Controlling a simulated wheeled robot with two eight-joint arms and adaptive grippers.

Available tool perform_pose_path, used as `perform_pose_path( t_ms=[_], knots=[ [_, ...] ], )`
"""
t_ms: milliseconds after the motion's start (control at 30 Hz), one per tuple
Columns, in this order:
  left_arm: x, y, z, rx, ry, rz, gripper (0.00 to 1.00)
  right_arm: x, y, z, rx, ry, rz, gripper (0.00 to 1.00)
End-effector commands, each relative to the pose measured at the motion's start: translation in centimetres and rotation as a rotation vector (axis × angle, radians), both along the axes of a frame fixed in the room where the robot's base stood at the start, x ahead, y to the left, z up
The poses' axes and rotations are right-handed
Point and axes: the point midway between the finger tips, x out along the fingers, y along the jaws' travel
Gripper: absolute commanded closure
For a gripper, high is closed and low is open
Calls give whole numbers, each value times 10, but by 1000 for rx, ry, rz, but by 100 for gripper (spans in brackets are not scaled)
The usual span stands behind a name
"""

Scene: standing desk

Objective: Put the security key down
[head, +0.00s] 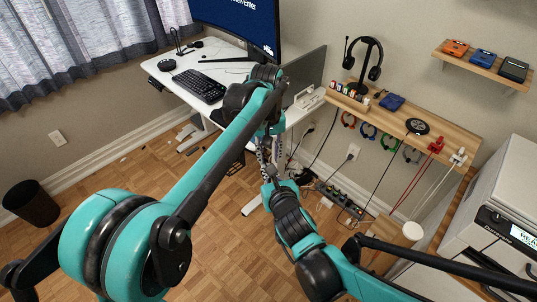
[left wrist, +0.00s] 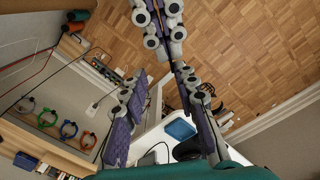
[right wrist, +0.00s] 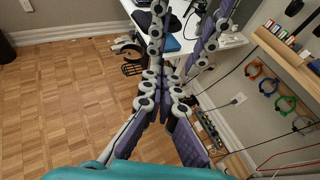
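I cannot make out the security key in any view. My left gripper (left wrist: 160,78) is open, with its two purple-padded fingers apart in the left wrist view. In the head view the left gripper (head: 269,150) hangs in front of the white desk's right end. My right gripper (right wrist: 163,82) has its fingers drawn together at the tips in the right wrist view. Whether something small is between them is hidden. In the head view the right gripper (head: 268,178) points up towards the left one, tips close together. I cannot tell whether they touch.
The white desk (head: 221,52) holds a keyboard (head: 199,86) and a monitor (head: 238,22). A wooden shelf (head: 440,126) on the right carries a headset stand, a blue box (head: 392,102) and a black round puck (head: 417,126). Cables hang below it.

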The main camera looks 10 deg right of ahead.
Motion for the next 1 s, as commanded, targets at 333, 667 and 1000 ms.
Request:
perform_pose_path(
  t_ms=[333,667,1000],
  knots=[
    [0,1,2,2,0,1,73,0,-1,0,-2,-1,-1,100],
    [0,3,53,3,0,2,73,0,-1,0,-2,-1,-2,100],
    [1,5,108,4,1,2,73,0,-1,0,-2,0,-2,100]
  ],
)
